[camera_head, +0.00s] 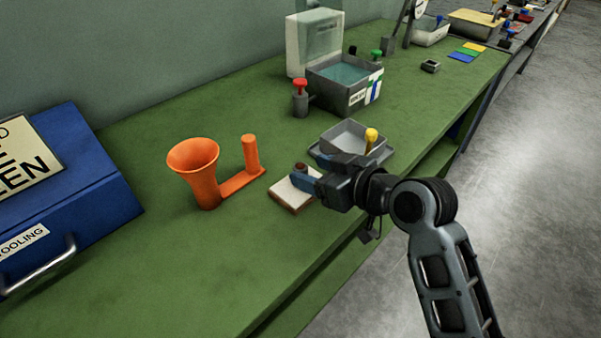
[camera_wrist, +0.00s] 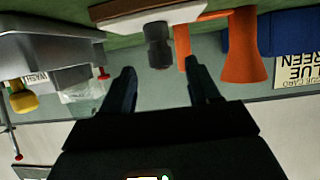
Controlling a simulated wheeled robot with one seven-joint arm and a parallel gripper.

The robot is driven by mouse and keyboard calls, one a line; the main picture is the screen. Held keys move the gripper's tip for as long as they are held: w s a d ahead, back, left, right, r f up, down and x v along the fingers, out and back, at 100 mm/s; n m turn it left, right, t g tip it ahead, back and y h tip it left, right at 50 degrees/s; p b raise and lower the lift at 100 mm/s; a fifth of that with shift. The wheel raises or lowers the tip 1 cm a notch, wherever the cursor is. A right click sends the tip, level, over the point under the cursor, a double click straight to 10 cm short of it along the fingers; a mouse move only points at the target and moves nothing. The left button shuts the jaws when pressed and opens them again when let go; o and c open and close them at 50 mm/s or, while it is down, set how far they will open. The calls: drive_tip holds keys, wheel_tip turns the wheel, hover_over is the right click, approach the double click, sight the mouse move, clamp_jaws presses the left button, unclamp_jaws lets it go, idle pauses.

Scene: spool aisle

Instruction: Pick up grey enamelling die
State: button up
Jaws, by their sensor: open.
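A small dark grey stepped cylinder (camera_wrist: 158,45), which looks like the grey enamelling die, stands on a white block with a brown edge (camera_wrist: 150,18). The wrist view is upside down, with the bench at its top. In the head view a small dark reddish-brown top (camera_head: 300,167) shows on this block (camera_head: 290,194), by my fingers. My gripper (camera_wrist: 160,66) is open and empty. Its two fingers point at the cylinder, which appears between and just beyond the tips. In the head view my gripper (camera_head: 307,171) is low over the block, and part of the block is hidden behind it.
An orange funnel-shaped stand (camera_head: 194,165) is left of the block. A grey tray (camera_head: 358,138) with a yellow-knobbed tool (camera_head: 371,136) is close behind my gripper. A grey bin (camera_head: 340,88) and a red-topped piece (camera_head: 300,98) are farther back. The front-left green bench (camera_head: 170,270) is clear.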

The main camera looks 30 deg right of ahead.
sight(303, 168)
drive_tip(key=x, duration=0.4)
drive_tip(key=shift+a, duration=0.1)
drive_tip(key=c, duration=1.1)
